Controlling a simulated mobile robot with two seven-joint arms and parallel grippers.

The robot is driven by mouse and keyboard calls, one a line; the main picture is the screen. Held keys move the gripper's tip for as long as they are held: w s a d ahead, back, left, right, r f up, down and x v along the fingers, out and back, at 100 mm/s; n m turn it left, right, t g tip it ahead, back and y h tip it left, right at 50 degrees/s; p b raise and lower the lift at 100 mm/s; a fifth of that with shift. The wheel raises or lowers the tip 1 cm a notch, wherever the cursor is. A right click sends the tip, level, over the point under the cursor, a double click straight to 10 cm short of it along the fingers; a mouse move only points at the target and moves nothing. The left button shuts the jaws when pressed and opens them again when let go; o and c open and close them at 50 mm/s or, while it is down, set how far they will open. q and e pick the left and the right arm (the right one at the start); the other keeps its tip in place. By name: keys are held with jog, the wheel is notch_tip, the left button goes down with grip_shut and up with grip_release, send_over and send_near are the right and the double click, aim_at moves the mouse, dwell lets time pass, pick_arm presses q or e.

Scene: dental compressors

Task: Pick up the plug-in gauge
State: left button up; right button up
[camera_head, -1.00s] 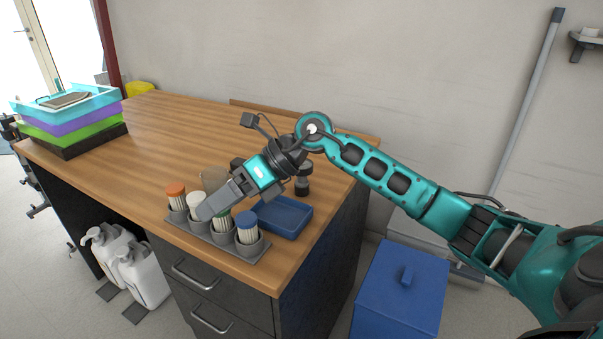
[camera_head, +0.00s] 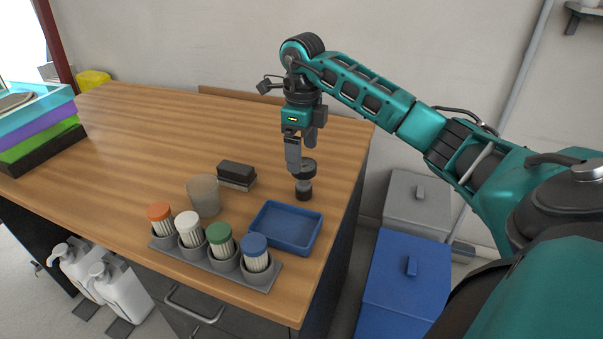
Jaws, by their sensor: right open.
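A small dark round-topped piece (camera_head: 304,184), which looks like the plug-in gauge, stands upright on the wooden table near its right side. Its wide dark head sits over a paler neck and a dark foot. My right gripper (camera_head: 302,156) points down just above it, fingers apart, with the fingertips at the head. The near finger overlaps the head in the picture, so I cannot tell if they touch. My left gripper is not in view.
A blue tray (camera_head: 262,236) lies just in front of the gauge. A grey rack (camera_head: 265,279) holds several colour-capped containers at the front edge. A beige cup (camera_head: 204,187) and dark block (camera_head: 237,170) stand left. Stacked trays (camera_head: 40,143) are far left. The table's back left is clear.

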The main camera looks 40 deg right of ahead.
aim_at(304, 165)
jog(key=f, duration=0.8)
jog(key=shift+w+d, duration=0.15)
jog(key=shift+d, duration=0.25)
jog(key=c, duration=1.2)
